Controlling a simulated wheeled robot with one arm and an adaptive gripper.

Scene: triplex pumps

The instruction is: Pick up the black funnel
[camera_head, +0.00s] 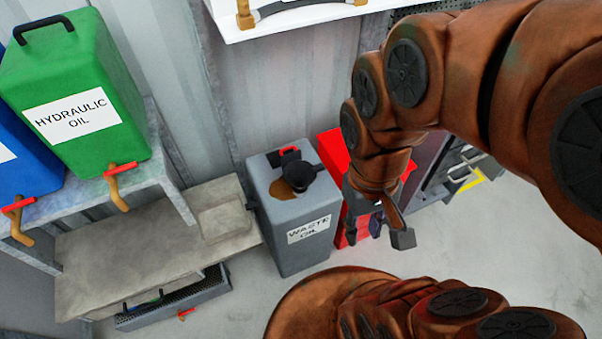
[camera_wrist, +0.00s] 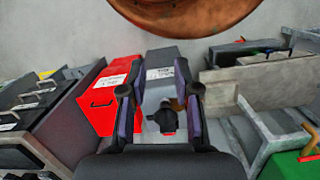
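The black funnel (camera_head: 299,173) sits on top of the grey waste oil container (camera_head: 301,229), beside a brown oil stain on its lid. In the wrist view the funnel (camera_wrist: 166,118) shows between and below the spread fingers, with the grey container (camera_wrist: 167,57) behind. My gripper (camera_wrist: 158,92) is open, and nothing is held between its fingers. In the head view my wrist and gripper are to the right of the funnel, apart from it, with the gripper partly hidden by my arm.
A red container (camera_head: 332,150) stands right of the waste oil container; it also shows in the wrist view (camera_wrist: 112,92). A green hydraulic oil can (camera_head: 72,90) stands on a shelf at left. A low bench (camera_head: 140,240) adjoins the waste container. A white shelf hangs above.

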